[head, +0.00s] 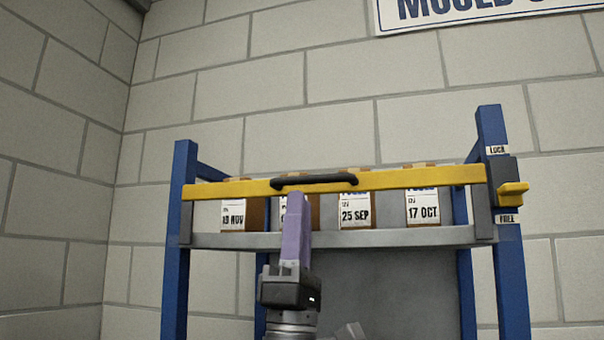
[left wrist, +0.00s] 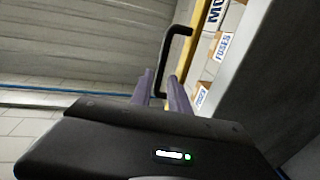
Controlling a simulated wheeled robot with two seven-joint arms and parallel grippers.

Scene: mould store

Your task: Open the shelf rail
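The yellow shelf rail (head: 400,180) runs across the front of the shelf from post to post, tilting up slightly to the right. Its black handle (head: 315,180) sits left of the middle and also shows in the left wrist view (left wrist: 176,40). My left gripper (head: 297,196) is just below the handle's left half, its purple fingers pointing up. In the left wrist view its fingers (left wrist: 161,76) are apart, with the handle's bar between them and no clear contact. A yellow catch (head: 513,194) on the right post sits between the LOCK and lower label, nearer the lower one. My right gripper is not in view.
Several labelled boxes (head: 357,211) stand on the grey shelf board (head: 400,238) behind the rail. Blue posts (head: 175,260) flank the shelf. A block wall (head: 290,80) with a sign (head: 470,10) is behind. The space left of the shelf is clear.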

